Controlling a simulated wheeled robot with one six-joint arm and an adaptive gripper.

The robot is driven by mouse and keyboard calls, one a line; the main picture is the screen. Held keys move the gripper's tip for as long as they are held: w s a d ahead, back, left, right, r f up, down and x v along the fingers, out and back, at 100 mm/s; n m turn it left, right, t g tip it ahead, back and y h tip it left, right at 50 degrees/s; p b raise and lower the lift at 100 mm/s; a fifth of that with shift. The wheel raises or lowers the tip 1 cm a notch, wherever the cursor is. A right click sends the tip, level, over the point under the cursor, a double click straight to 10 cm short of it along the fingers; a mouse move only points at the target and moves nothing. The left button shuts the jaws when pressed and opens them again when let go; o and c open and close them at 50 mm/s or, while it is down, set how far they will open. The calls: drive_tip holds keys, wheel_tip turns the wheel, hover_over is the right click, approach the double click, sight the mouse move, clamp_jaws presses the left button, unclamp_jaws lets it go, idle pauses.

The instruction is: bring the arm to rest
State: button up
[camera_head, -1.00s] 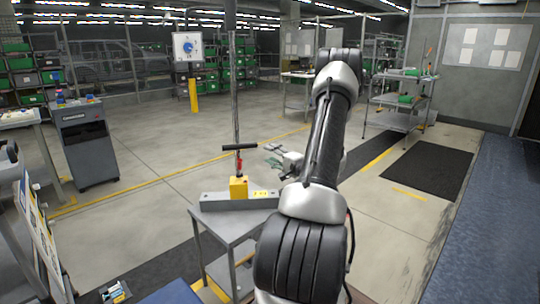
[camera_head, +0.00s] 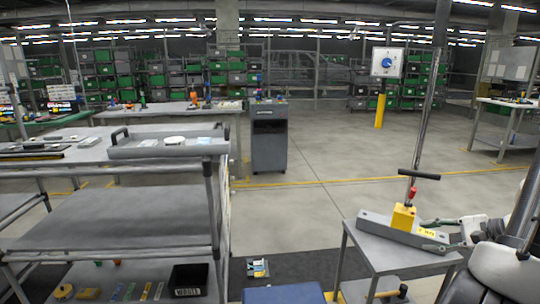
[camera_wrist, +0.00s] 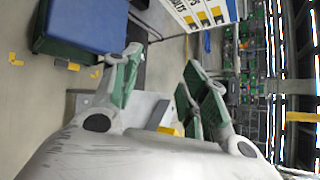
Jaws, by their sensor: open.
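My gripper shows in the wrist view (camera_wrist: 160,90) with its two green-lined fingers spread apart and nothing between them. A grey bar (camera_head: 378,229) with a yellow block (camera_head: 403,217) and a black T-handle (camera_head: 419,174) stands on a small grey table (camera_head: 388,259) close to my arm. I cannot tell whether the gripper touches the bar.
A grey shelf cart (camera_head: 120,214) with a tray (camera_head: 165,148) on top stands at the left. A dark cabinet (camera_head: 269,150) stands further back. A blue-topped box (camera_head: 284,294) is at the bottom edge. The floor (camera_head: 310,200) in the middle is clear.

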drive_tip(key=s+a+r+n+g+h, duration=0.3)
drive_tip(key=s+r+n+g, duration=0.1)
drive_tip(key=s+r, duration=0.15)
drive_tip(key=s+a+r+n+g+h, duration=0.2)
drive_tip(key=s+a+r+n+g, duration=0.2)
drive_tip(key=s, duration=0.3)
drive_tip(key=s+a+r+n+t+h, duration=0.1)
drive_tip(key=a+r+n+t+h, duration=0.1)
drive_tip(key=a+r+n, duration=0.1)
drive_tip(key=a+r+n+t+h, duration=0.1)
drive_tip(key=a+r+n, duration=0.3)
drive_tip(key=r, duration=0.4)
drive_tip(key=shift+s+r+n+t+h, duration=0.25)
drive_tip(key=shift+s+n+t+h, duration=0.2)
drive_tip(key=shift+n, duration=0.25)
drive_tip(key=shift+d, duration=0.1)
